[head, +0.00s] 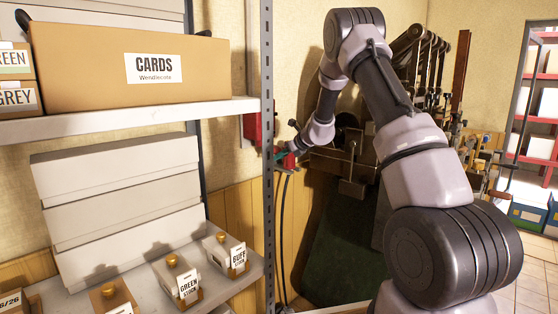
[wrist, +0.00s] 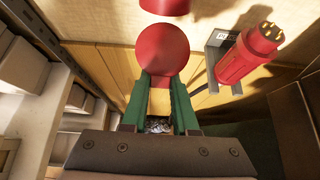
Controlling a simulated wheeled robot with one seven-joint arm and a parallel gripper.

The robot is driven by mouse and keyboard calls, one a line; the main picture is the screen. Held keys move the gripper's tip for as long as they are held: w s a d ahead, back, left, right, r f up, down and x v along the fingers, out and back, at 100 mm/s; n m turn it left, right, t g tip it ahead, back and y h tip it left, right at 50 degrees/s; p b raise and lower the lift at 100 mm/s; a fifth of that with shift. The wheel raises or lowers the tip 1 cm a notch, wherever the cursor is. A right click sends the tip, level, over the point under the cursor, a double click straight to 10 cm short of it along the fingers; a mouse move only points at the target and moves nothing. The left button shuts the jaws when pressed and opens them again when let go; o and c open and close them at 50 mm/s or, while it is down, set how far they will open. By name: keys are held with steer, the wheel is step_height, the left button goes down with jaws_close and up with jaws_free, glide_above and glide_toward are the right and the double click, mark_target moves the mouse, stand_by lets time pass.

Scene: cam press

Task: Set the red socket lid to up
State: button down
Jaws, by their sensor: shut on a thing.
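A round red disc, which looks like the red socket lid (wrist: 163,46), stands straight ahead of my gripper (wrist: 160,84) in the wrist view. Its narrower lower part runs between the green fingertips, and the fingers are closed on it. Another red part (wrist: 165,5), probably of the socket, is cut off at the top edge of the wrist view. In the head view my gripper (head: 283,156) is small and far off at the wall, just right of the shelf post. A red box (head: 253,126) shows above left of it, partly behind the post. The lid's exact angle is unclear.
A red plug (wrist: 244,58) with brass pins sits in a grey bracket (wrist: 222,42) right of the lid. The shelf post (head: 267,150) and loaded shelves (head: 130,122) stand close on the left. A dark machine (head: 345,160) with levers stands to the right.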

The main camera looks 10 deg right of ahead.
step_height(320, 180, up, 3)
steer(key=g+h, duration=0.2)
steer(key=g, duration=0.1)
steer(key=shift+s+r+h, duration=0.15)
steer(key=shift+h, duration=0.15)
steer(key=shift+r+g+h, duration=0.5)
steer(key=shift+g+h, duration=0.05)
steer(key=shift+g, duration=0.35)
steer(key=shift+r+g+h, duration=0.5)
steer(key=shift+g+h, duration=0.05)
steer(key=shift+g, duration=0.35)
steer(key=c, duration=0.7)
jaws_free()
steer(key=v, duration=1)
steer(key=shift+r, duration=0.4)
